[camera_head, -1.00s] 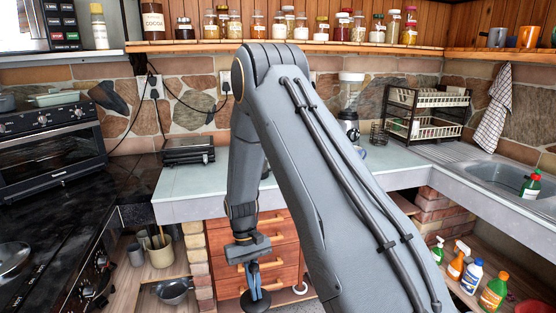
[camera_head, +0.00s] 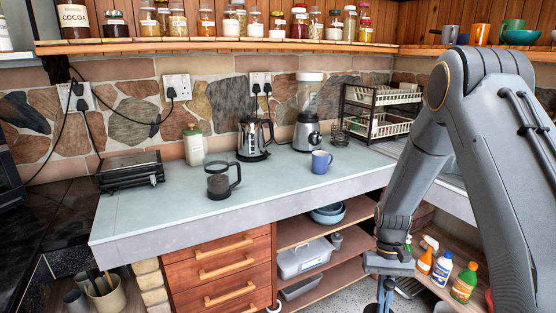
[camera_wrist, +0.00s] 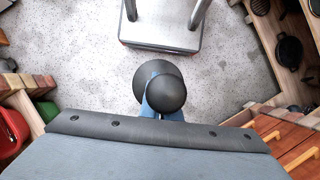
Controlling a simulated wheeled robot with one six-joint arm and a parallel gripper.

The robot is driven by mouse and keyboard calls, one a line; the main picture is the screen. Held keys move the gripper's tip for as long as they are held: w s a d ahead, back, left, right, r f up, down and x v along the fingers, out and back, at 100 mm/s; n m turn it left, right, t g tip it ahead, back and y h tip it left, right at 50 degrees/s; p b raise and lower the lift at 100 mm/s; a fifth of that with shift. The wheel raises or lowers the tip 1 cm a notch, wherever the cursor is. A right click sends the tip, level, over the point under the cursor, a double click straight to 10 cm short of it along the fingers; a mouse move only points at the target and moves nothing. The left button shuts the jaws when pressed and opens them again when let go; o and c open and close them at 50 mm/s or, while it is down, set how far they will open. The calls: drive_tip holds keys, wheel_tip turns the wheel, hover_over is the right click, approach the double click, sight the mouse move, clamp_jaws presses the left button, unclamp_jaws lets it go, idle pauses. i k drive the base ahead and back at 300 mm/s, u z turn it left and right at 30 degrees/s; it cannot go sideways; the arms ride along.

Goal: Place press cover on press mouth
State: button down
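The press (camera_head: 217,185), a dark glass jug with a black handle, stands upright and uncovered on the pale countertop, left of middle in the head view. My gripper (camera_head: 386,290) hangs pointing down at the lower right in the head view, in front of the counter and below its top. In the wrist view the blue fingers of my gripper (camera_wrist: 164,112) are closed around the press cover (camera_wrist: 142,78), a dark disc with a round black knob toward the camera. The cover hangs over the floor, well apart from the press. It is mostly cut off in the head view.
A blue mug (camera_head: 320,162), kettle (camera_head: 254,138), blender (camera_head: 308,115), white-green jar (camera_head: 193,147) and black grill (camera_head: 131,171) stand around the press on the countertop (camera_head: 270,193). A jar shelf (camera_head: 230,44) runs above. The counter in front of the press is clear.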

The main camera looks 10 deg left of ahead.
sight(224, 175)
drive_tip(key=z, duration=0.55)
drive_tip(key=i, duration=1.55)
drive_tip(key=u, duration=2.85)
